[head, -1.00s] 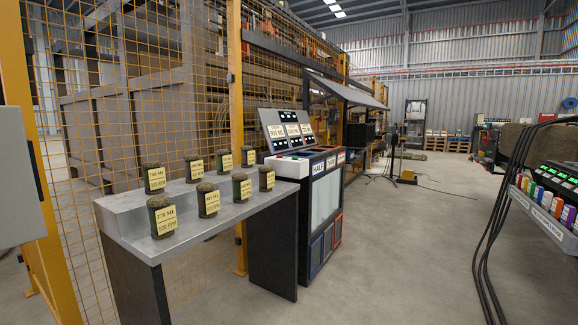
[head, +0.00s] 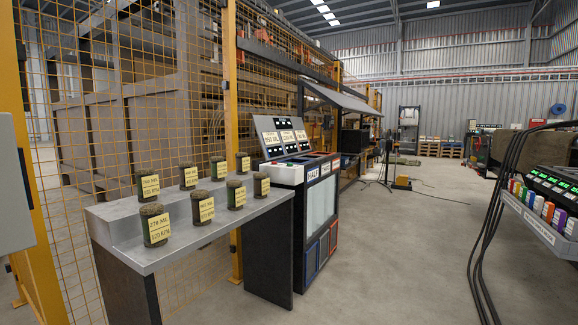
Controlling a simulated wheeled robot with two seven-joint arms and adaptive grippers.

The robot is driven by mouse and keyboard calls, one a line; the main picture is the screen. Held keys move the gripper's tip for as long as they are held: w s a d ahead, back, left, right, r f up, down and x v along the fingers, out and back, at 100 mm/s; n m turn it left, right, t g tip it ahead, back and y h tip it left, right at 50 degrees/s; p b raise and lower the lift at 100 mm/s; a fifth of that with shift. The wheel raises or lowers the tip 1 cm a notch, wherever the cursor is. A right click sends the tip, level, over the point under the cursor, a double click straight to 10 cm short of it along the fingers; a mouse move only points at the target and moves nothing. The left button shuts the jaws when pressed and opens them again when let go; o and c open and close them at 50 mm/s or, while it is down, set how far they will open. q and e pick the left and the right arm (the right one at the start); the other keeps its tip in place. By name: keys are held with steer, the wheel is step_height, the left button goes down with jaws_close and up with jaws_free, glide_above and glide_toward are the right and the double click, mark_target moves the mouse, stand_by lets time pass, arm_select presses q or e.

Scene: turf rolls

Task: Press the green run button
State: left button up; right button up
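A dark control console (head: 289,225) with a white front edge stands near the middle of the head view, behind the grey bench. Its sloping top (head: 295,163) carries small coloured buttons; they are too small to tell clearly which is the green run button. A tilted panel (head: 281,136) with several yellowish labelled readouts stands above it. Signs on the front include "HALT" (head: 313,174). Neither of my grippers is in view, and nothing is seen touching the console.
A grey bench (head: 150,256) in front holds several dark turf samples (head: 203,207) with yellow labels. A yellow mesh fence (head: 105,150) runs along the left. At right, black cables (head: 487,235) hang beside a rack (head: 535,222) of coloured containers. The central floor (head: 400,250) is clear.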

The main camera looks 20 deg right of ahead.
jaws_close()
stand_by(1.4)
